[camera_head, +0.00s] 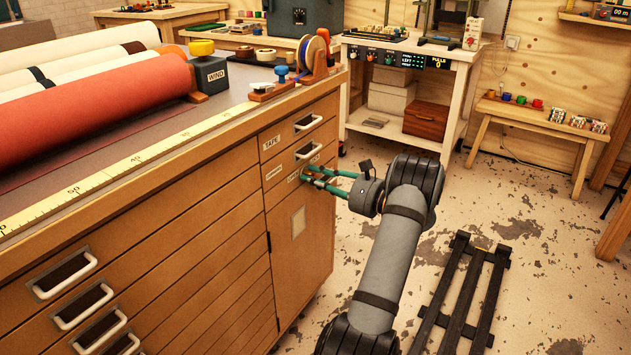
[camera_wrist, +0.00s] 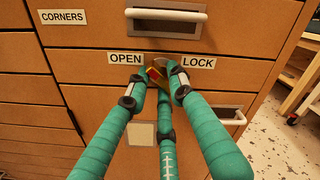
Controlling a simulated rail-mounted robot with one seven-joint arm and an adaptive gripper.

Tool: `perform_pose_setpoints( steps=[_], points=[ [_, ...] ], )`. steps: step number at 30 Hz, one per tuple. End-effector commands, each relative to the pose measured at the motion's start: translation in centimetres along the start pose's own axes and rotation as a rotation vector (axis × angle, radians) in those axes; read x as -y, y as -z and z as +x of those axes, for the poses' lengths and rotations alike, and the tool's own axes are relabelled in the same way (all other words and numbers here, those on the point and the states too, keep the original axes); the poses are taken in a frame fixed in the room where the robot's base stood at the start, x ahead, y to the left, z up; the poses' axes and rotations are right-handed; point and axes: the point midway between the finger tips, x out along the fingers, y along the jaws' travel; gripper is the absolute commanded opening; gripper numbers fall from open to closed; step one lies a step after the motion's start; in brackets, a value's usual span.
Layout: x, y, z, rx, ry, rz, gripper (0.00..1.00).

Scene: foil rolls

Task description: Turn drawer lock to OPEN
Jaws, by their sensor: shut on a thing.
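The drawer lock knob (camera_wrist: 157,71), brassy with a red part, is on a wooden drawer front between the OPEN label (camera_wrist: 126,58) and the LOCK label (camera_wrist: 197,63) in the wrist view. My gripper (camera_wrist: 156,78) has green fingers, one on each side of the knob and a third below, and is shut on it. The fingers cover much of the knob, so I cannot tell which label it points to.
A drawer with a metal pull (camera_wrist: 166,20) is just above the lock; another pull (camera_wrist: 228,115) is low on the right. A CORNERS label (camera_wrist: 62,17) is at upper left. Colored rolls (camera_head: 110,95) lie on the cabinet top. A dark slatted rack (camera_head: 465,295) lies on the floor.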

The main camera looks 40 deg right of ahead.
Motion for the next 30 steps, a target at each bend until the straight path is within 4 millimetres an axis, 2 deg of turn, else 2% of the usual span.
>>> perform_pose_setpoints(
  steps=[1, 2, 8, 16, 20, 23, 30],
  points=[
    [-0.5, 0.1, 0.0, -0.002, -0.013, -0.001, 0.00],
    [-0.5, 0.1, 0.0, -0.003, -0.013, -0.001, 0.24],
    [-0.4, 0.1, 0.0, -0.002, -0.010, 0.000, 0.35],
    [-0.2, 0.1, 0.0, -0.002, -0.006, 0.000, 0.36],
    [-0.1, 0.1, -0.8, -0.003, -0.003, 0.001, 0.36],
    [-0.1, 0.2, -2.2, -0.005, -0.002, 0.000, 0.36],
    [-0.1, 0.1, -7.3, -0.004, -0.002, 0.001, 0.36]
  ],
)
